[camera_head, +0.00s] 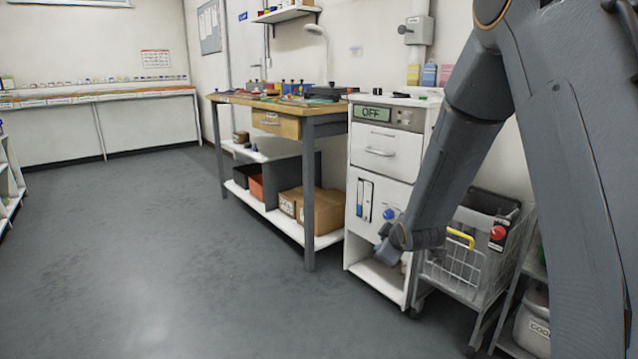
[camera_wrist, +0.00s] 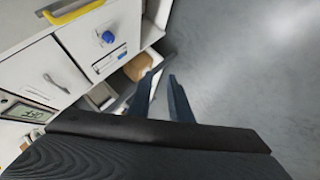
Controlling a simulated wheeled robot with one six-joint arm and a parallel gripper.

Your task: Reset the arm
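My arm reaches down from the upper right in the head view. My gripper (camera_head: 388,250) is at its low end, in front of the white cabinet (camera_head: 385,150) and below its blue knob (camera_head: 389,214). In the wrist view my gripper (camera_wrist: 167,73) shows two dark fingers with a gap between them and nothing held. The cabinet front (camera_wrist: 45,70) lies to the left of the fingers there, tilted in the picture, with the blue knob (camera_wrist: 108,37) above them. Beyond the fingers are a brown box (camera_wrist: 138,66) and grey floor.
The floor (camera_head: 150,240) at left is clear.

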